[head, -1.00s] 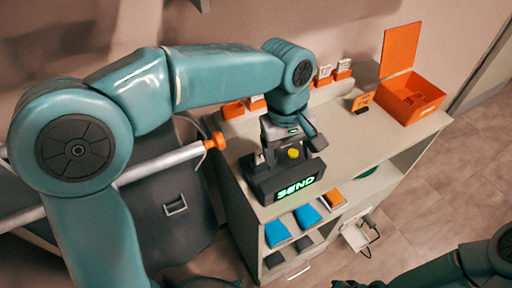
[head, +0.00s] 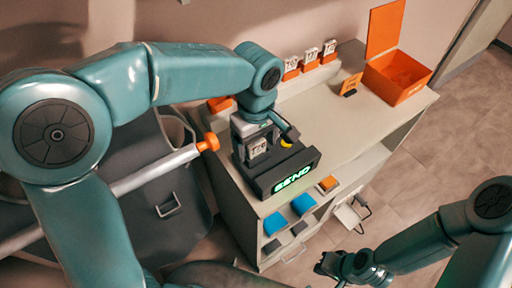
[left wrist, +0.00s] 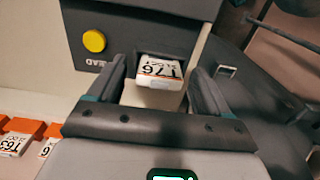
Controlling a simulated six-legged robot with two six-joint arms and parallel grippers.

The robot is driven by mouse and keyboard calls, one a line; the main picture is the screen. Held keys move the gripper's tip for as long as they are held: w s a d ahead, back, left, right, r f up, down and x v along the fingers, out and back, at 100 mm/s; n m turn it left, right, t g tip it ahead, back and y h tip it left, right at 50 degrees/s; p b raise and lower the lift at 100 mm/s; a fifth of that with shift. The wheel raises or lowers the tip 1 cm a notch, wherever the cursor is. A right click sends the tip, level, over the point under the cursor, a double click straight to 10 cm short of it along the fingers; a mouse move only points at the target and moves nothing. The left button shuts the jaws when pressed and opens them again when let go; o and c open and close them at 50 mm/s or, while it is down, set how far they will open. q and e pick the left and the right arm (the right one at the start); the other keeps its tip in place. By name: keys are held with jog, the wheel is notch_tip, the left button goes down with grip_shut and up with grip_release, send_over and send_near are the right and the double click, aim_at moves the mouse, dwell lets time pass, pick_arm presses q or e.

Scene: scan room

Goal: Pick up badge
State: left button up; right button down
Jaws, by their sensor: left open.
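A white badge marked T76 (left wrist: 160,70) sits in a slot of the dark reader (left wrist: 135,22). In the head view, the badge (head: 257,147) shows at the left part of the reader (head: 285,172), whose front glows SEND. My left gripper (left wrist: 158,84) is open, its fingers on either side of the badge in the left wrist view; contact cannot be told. In the head view, my left gripper (head: 256,132) is over the reader and partly hidden by its wrist. My right gripper (head: 336,266) hangs at the lower right, away from the counter, its jaws unclear.
Several white tags stand in orange holders (head: 308,63) along the wall. An orange box (head: 397,78) with a raised lid stands at the counter's far right, beside a small orange sign (head: 351,84). Blue items (head: 303,204) lie on the shelf below. The counter's middle (head: 320,112) is clear.

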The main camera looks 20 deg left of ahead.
pick_arm(q)
jog(key=shift+w+f, duration=0.1)
jog(key=c, duration=0.4)
jog(key=shift+a, duration=0.1)
jog(key=c, duration=0.7)
jog(key=shift+r, duration=0.6)
jog(key=shift+c, duration=0.2)
notch_tip(320, 180, up, 3)
jog(key=shift+f, duration=0.2)
jog(key=s+d+b, duration=0.3)
jog(key=s+d, duration=0.8)
jog(key=d, duration=0.3)
jog(key=shift+d, duration=0.15)
